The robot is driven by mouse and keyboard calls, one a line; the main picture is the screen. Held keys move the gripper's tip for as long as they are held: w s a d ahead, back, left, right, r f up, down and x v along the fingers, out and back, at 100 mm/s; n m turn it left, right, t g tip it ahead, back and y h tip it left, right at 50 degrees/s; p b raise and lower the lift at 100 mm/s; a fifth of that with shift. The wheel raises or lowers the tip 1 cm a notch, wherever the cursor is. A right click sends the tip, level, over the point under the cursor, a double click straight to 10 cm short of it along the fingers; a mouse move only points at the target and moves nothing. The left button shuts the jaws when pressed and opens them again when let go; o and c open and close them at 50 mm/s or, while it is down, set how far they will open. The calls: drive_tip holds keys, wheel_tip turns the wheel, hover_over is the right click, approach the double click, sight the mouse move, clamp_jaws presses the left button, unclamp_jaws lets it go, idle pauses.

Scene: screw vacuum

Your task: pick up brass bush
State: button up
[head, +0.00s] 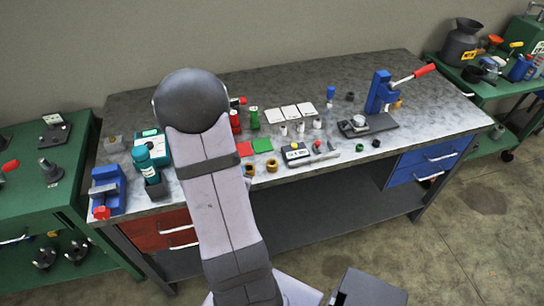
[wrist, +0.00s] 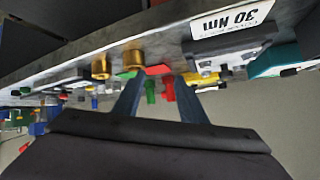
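Two brass bushes stand near the front edge of the bench in the head view, one (head: 249,168) right beside my arm and the other (head: 271,165) a little to its right. In the wrist view, which looks upside down, they show as gold cylinders, one (wrist: 102,66) at left and one (wrist: 133,57) closer to the middle. My gripper (wrist: 160,82) shows in the wrist view with two dark fingers spread apart and nothing between them. Both bushes lie beyond and to the left of the fingers, apart from them. In the head view my gripper is hidden behind my arm.
The grey bench (head: 330,80) carries a red mat (head: 243,149), a green mat (head: 262,145), a small display box (head: 296,154) and a blue press (head: 380,92).

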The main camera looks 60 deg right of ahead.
sight(273, 161)
drive_tip(key=shift+s+d+f+n+g+h, duration=0.1)
drive_tip(key=shift+s+d+f+g+h, duration=0.3)
drive_tip(key=shift+s+d, duration=0.9)
drive_tip(key=shift+s+d+f+n+g+h, duration=0.15)
drive_tip(key=shift+s+d+f+h, duration=0.5)
drive_tip(key=shift+s, duration=1.15)
drive_tip(key=shift+s+d+f+n+g+h, duration=0.1)
drive_tip(key=shift+s+d+f+g+h, duration=0.15)
drive_tip(key=shift+s+d+h, duration=0.8)
drive_tip(key=shift+s+d+f+y+p, duration=0.1)
drive_tip(key=shift+s+d+y+p, duration=0.1)
drive_tip(key=shift+d+p, duration=0.2)
drive_tip(key=shift+s+d+y+p, duration=0.1)
drive_tip(key=shift+d+y+p, duration=0.15)
drive_tip(key=shift+d, duration=0.1)
drive_tip(key=shift+p+x, duration=0.7)
drive_tip(key=shift+x, duration=1.3)
drive_tip(key=shift+w+a+f, duration=0.1)
drive_tip(key=shift+a+f, duration=0.05)
drive_tip(key=c, duration=1)
drive_tip(key=shift+o, duration=0.2)
